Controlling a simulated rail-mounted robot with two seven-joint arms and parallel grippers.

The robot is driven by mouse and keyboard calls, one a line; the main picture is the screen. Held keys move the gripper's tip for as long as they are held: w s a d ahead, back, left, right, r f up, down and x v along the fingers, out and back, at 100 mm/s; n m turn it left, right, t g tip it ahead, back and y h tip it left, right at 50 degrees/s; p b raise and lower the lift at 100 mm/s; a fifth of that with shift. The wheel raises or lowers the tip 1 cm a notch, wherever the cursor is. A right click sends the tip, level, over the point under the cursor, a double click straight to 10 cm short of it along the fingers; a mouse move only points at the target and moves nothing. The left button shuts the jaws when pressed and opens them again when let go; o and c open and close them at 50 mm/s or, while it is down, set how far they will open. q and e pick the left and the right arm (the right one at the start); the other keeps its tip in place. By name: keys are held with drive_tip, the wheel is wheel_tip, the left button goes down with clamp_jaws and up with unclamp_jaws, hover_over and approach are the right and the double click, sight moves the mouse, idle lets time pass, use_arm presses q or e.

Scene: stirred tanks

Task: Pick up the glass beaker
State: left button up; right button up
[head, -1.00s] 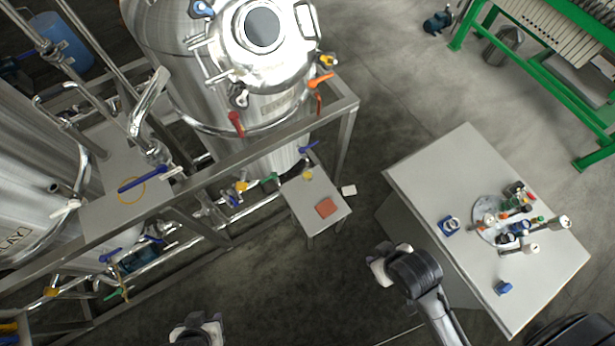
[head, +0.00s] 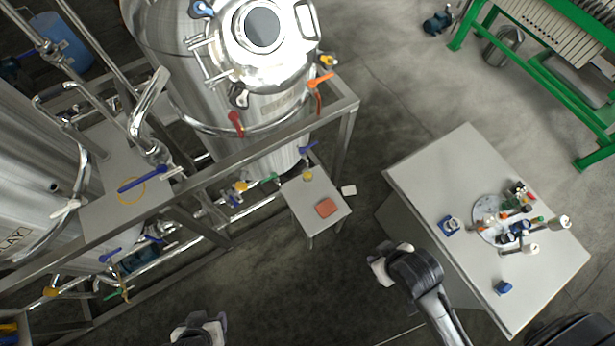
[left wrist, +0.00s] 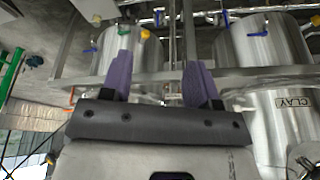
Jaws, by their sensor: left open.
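A small yellowish round item (head: 308,176) stands on the small grey side table beside the tank frame in the head view. It may be the glass beaker with yellow content, but it is too small to be sure. My left gripper (head: 200,327) is at the bottom edge of the head view, well apart from that table. In the left wrist view its two purple fingers (left wrist: 158,72) are spread with nothing between them. My right gripper (head: 388,260) hangs beside the larger white table; its jaw opening is not clear.
The side table (head: 298,196) also bears a reddish-brown pad (head: 326,208). A white block (head: 349,190) is near its right edge. The steel tank (head: 165,70) and frame rail (head: 235,158) stand behind. The larger table (head: 425,180) holds a crowded round tray (head: 481,236). Dark floor between is clear.

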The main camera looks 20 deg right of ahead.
use_arm(q)
drive_tip(key=o, duration=0.5)
drive_tip(key=shift+a, duration=0.1)
